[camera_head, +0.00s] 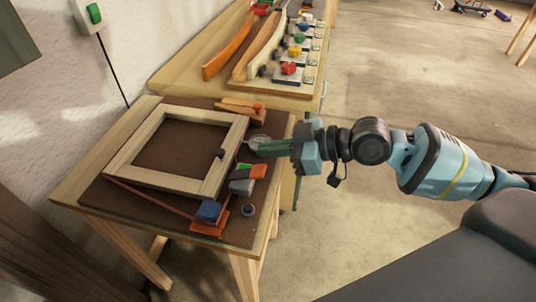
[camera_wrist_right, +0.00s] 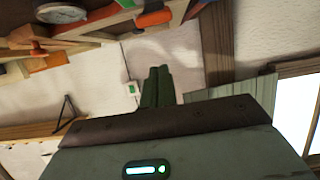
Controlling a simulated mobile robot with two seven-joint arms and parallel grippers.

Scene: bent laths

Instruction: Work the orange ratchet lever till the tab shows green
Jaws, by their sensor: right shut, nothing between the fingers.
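The ratchet's grey body (camera_head: 241,186) sits at the right side of the wooden frame (camera_head: 121,159) on the small table. Its orange lever (camera_head: 258,171) points to the right. A small green patch (camera_head: 244,166) shows by the ratchet; I cannot tell whether it is the tab. A thin red-brown strap runs along the frame's near side. My right gripper (camera_head: 258,148) is shut and empty, its green fingers above the table just behind the lever and apart from it. The shut fingers also show in the right wrist view (camera_wrist_right: 157,86). My left gripper is not in view.
A blue block (camera_head: 208,211) and an orange piece (camera_head: 213,228) lie at the near edge. A round dial (camera_head: 259,140) lies by my right fingertips. A wooden bench (camera_head: 180,82) with orange laths and coloured knobs stands behind.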

